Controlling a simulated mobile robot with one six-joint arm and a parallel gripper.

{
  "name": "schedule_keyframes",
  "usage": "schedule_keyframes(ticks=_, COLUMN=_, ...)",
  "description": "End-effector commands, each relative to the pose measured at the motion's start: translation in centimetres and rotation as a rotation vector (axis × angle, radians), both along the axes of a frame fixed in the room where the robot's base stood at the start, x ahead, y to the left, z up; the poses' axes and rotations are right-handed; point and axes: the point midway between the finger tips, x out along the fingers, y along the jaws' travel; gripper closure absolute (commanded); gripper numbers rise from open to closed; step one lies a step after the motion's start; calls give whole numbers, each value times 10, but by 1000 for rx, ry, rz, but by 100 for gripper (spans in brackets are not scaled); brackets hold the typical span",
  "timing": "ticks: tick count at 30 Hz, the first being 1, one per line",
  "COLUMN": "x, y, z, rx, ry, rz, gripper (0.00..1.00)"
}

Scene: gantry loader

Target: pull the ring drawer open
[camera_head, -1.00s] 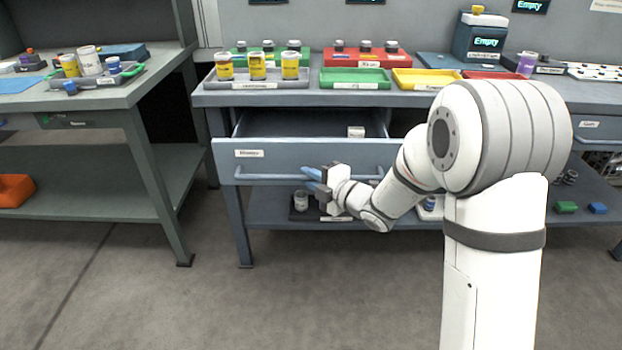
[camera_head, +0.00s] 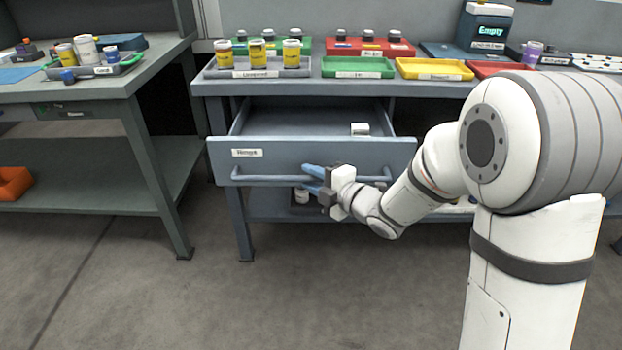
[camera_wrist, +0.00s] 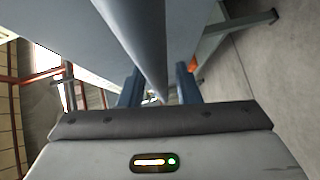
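The drawer (camera_head: 340,158) under the middle bench stands partly open, its wide grey-blue front pulled out from the bench. Its white label (camera_head: 247,153) is too blurred to read surely. A long bar handle (camera_head: 268,178) runs across the front. My gripper (camera_head: 311,179) is at the handle's middle, with one blue finger above the bar and one below. The exact contact is partly hidden. A small white block (camera_head: 360,129) lies inside the drawer.
The benchtop (camera_head: 310,88) holds trays and yellow-labelled jars. A lower shelf (camera_head: 270,205) lies below the drawer, with a small jar (camera_head: 301,195). A second bench (camera_head: 120,85) stands left. Floor (camera_head: 220,300) in front is clear.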

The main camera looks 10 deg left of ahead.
Motion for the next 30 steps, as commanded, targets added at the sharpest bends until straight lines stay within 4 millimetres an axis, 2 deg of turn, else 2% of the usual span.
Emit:
schedule_keyframes(ticks=11, x=-2, y=-3, z=1, rx=0, ry=0, rz=0, gripper=64)
schedule_keyframes(ticks=22, x=-30, y=-53, z=10, rx=0, ry=1, rz=-4, gripper=64)
schedule_keyframes(ticks=30, x=-40, y=-66, z=11, rx=0, ry=0, rz=0, gripper=64)
